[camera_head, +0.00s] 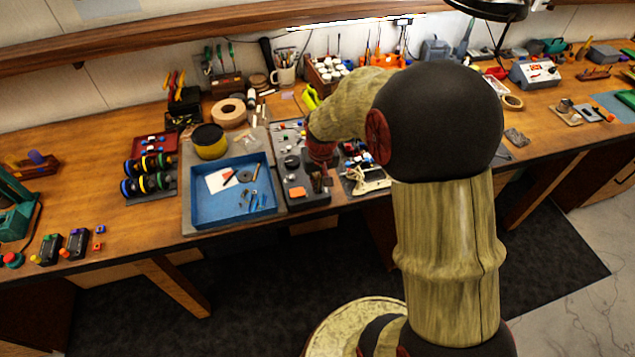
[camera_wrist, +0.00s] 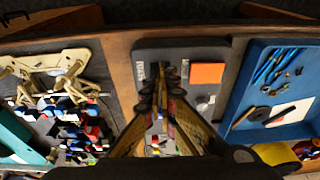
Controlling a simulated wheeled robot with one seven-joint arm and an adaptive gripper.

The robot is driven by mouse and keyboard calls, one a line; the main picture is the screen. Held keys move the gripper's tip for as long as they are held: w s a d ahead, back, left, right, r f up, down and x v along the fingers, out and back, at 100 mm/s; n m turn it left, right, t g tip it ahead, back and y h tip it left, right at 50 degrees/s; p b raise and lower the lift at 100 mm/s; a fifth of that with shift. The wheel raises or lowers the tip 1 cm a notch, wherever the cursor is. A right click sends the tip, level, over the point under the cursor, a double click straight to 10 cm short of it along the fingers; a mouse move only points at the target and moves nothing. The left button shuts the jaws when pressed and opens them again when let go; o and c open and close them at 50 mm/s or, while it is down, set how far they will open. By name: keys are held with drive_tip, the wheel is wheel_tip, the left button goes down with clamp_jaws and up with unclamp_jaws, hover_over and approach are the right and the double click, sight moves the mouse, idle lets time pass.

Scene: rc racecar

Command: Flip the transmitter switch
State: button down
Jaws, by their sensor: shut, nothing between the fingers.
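A dark grey panel (camera_head: 304,200) lies at the front of the bench, right of the blue tray. It carries an orange square (camera_head: 297,192) and small knobs, and may be the transmitter; I cannot tell for sure. In the wrist view the panel (camera_wrist: 184,54) spans the middle, with the orange square (camera_wrist: 207,73) and a small silver knob or switch (camera_wrist: 205,102) right of my fingers. My gripper (camera_wrist: 164,72) is shut and empty, pointing down over the panel. Whether the fingertips touch it is unclear. The fingers hide part of the panel.
The blue tray (camera_head: 205,219) with small parts lies left of the panel. A pale car chassis (camera_head: 372,186) lies right of it, near coloured parts. A yellow-and-black tub (camera_head: 209,142), tape roll (camera_head: 229,112) and tool racks stand behind. The bench front edge is close.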

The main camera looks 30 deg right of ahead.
drive_tip(key=shift+w, duration=0.1)
drive_tip(key=g+p, duration=0.2)
drive_tip(key=p, duration=0.2)
drive_tip(key=shift+w+d+f+g+y+p, duration=0.1)
drive_tip(key=shift+w+f+g+y+p, duration=0.2)
drive_tip(key=shift+f+g+y+p, duration=0.1)
drive_tip(key=shift+p, duration=0.3)
drive_tip(key=shift+w+f, duration=0.1)
drive_tip(key=shift+s+f, duration=0.15)
drive_tip(key=shift+s, duration=0.05)
drive_tip(key=shift+s+a+f+g, duration=0.1)
drive_tip(key=shift+s+a+g, duration=0.05)
drive_tip(key=shift+s, duration=0.2)
drive_tip(key=shift+s+a+f+g, duration=0.1)
drive_tip(key=shift+s+g, duration=0.05)
drive_tip(key=shift+s, duration=0.2)
wheel_tip(320, 180, up, 15)
drive_tip(key=w+p, duration=0.2)
drive_tip(key=p, duration=0.1)
drive_tip(key=shift+w+d+p, duration=0.35)
drive_tip(key=shift+d+p, duration=0.05)
